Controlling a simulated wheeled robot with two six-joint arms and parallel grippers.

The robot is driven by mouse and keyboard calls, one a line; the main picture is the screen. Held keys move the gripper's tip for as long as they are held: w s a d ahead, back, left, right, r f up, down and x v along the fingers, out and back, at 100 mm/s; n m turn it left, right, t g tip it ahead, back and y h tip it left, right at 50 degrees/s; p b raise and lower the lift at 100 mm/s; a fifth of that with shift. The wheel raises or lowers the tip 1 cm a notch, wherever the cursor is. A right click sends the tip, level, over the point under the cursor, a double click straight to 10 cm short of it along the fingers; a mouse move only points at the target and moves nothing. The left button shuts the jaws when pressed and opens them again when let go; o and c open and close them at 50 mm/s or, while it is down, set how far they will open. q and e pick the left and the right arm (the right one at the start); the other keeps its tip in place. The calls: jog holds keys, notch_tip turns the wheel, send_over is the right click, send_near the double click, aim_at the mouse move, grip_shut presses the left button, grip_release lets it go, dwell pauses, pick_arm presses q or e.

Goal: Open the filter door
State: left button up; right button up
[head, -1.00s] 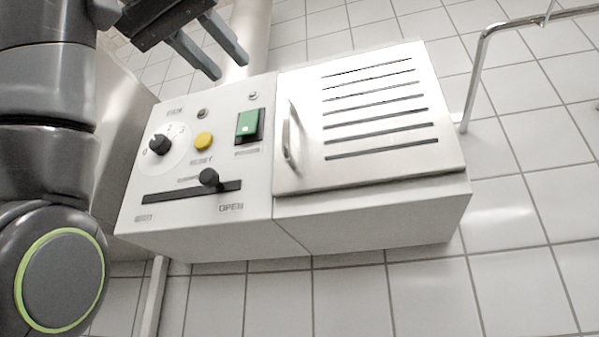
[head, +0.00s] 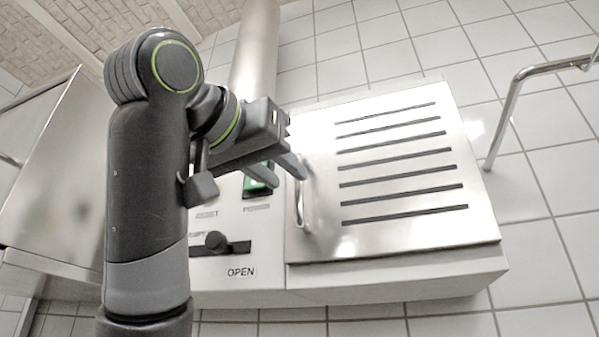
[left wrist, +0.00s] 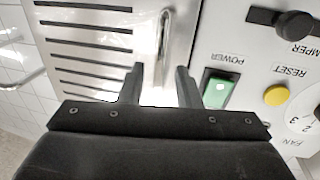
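The filter door (head: 400,215) is a shiny metal panel with several dark slots, and it looks closed. Its vertical bar handle (head: 302,205) is near the door's left edge. My left gripper (head: 279,172) is open, at the upper part of the handle in the head view. In the left wrist view the door (left wrist: 90,45) is at the left, and the handle (left wrist: 165,45) lines up between the two spread fingers (left wrist: 160,82), just beyond their tips. I cannot tell whether they touch it. My right gripper is not in view.
Left of the door is a control panel with a green power switch (left wrist: 218,88), a yellow reset button (left wrist: 277,95) and a black damper slider knob (head: 215,241) near the OPEN label. A metal rail (head: 510,110) is at the right. A round duct (head: 254,60) rises behind.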

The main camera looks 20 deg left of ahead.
aim_at(297, 185)
pick_arm(q)
jog(key=p+x, duration=0.2)
jog(key=x, duration=0.2)
jog(key=shift+w, duration=0.35)
jog(key=shift+w+d, duration=0.15)
jog(key=shift+w, duration=0.2)
jog(key=shift+c, duration=0.2)
grip_shut()
